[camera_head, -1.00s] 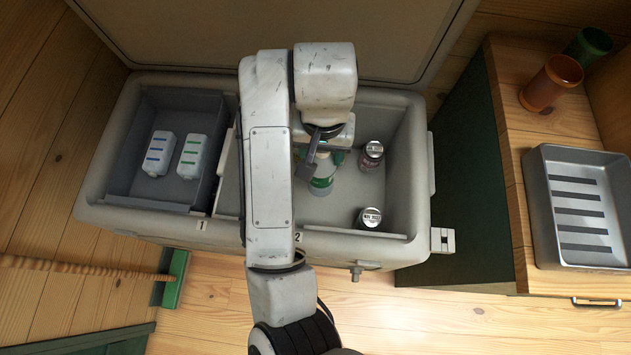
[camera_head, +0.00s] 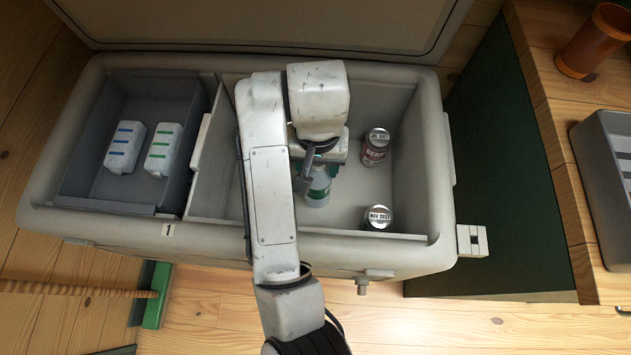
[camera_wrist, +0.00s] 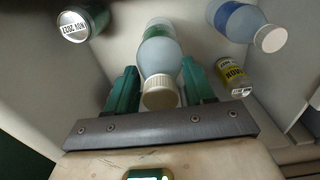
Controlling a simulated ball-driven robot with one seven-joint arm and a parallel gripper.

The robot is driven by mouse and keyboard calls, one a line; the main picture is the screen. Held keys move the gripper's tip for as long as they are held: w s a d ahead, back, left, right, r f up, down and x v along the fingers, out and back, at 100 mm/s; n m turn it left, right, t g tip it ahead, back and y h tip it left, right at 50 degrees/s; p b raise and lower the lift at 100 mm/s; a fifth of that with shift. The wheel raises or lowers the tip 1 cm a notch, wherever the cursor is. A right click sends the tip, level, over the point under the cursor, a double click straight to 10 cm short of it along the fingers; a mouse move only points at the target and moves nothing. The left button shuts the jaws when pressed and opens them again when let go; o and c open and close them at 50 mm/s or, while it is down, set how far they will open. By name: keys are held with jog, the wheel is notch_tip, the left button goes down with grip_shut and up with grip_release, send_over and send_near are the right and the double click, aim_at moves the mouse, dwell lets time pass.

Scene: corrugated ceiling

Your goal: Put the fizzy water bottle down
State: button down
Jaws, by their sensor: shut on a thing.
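The fizzy water bottle is pale and clear with a white cap (camera_wrist: 160,93) and a green label (camera_wrist: 158,32). In the wrist view it sits between the green fingers of my gripper (camera_wrist: 160,92), which is shut on it near the cap. In the head view the bottle (camera_head: 318,188) hangs or stands below my gripper (camera_head: 318,163), inside the larger right compartment of the open chest (camera_head: 345,215). My arm hides part of that compartment. I cannot tell whether the bottle's base touches the chest floor.
A blue-labelled bottle (camera_wrist: 238,22) and a yellow can (camera_wrist: 233,76) show in the wrist view. Two white packs (camera_head: 125,147) (camera_head: 163,148) lie in the left tray. The raised lid (camera_head: 250,25) is behind.

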jog(key=shift+f+b, duration=0.6)
jog(key=shift+f, duration=2.9)
jog(key=shift+c, duration=1.9)
grip_release()
notch_tip(320, 180, up, 12)
jog(key=p, duration=0.5)
